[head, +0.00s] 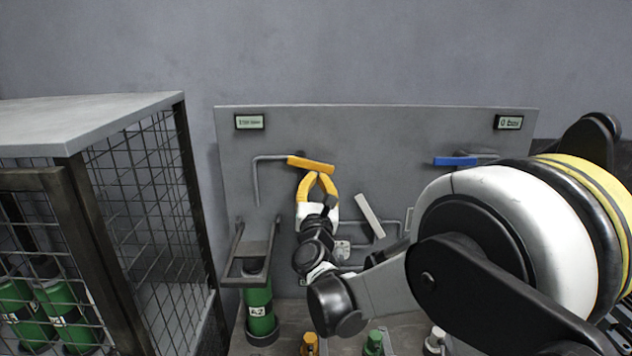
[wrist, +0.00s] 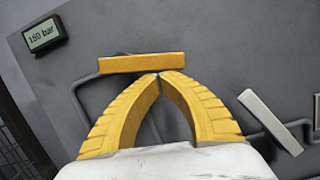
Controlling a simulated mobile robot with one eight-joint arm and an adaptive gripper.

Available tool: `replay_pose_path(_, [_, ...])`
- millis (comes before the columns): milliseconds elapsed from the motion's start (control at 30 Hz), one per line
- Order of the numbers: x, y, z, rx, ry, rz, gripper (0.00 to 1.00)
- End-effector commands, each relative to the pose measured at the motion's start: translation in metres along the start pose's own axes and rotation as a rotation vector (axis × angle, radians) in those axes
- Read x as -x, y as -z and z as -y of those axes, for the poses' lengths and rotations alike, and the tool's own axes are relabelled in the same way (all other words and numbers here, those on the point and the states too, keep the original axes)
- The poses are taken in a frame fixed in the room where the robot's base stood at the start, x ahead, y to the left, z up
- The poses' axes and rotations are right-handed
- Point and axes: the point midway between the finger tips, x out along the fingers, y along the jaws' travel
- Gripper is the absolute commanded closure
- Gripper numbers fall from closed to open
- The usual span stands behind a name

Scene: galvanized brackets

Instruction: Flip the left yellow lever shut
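The left yellow lever (head: 311,165) is a flat bar on the grey panel, at the right end of a bent grey pipe. It lies near level and roughly along the pipe's upper run; it also shows in the wrist view (wrist: 142,63). My gripper (head: 316,174) has yellow ribbed fingers and is just below the lever. In the wrist view its fingertips (wrist: 158,75) meet just under the lever's right half, with nothing seen between them. I cannot tell whether the tips touch the lever. The lever's pivot is not clear.
A pale grey lever (head: 369,215) slants right of my gripper, and a blue lever (head: 455,161) is farther right. A display (head: 249,122) reading 150 bar hangs at upper left. A mesh cage (head: 150,195) with green cylinders stands left. A green cylinder (head: 260,311) stands below the panel.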

Motion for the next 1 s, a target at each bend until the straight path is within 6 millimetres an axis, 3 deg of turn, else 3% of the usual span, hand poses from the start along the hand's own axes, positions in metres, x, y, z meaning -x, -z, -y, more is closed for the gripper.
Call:
replay_pose_path(167, [0.003,0.018,-0.001,0.0,0.0,0.0,1.0])
replay_pose_path(300, [0.008,0.048,-0.002,0.002,0.003,0.0,1.0])
replay_pose_path(400, [0.032,0.037,-0.005,0.001,0.002,0.001,1.0])
replay_pose_path(700, [0.09,0.038,-0.006,0.001,0.003,0.0,1.0])
replay_pose_path(1000, [0.106,0.038,-0.006,0.003,0.004,0.001,1.0])
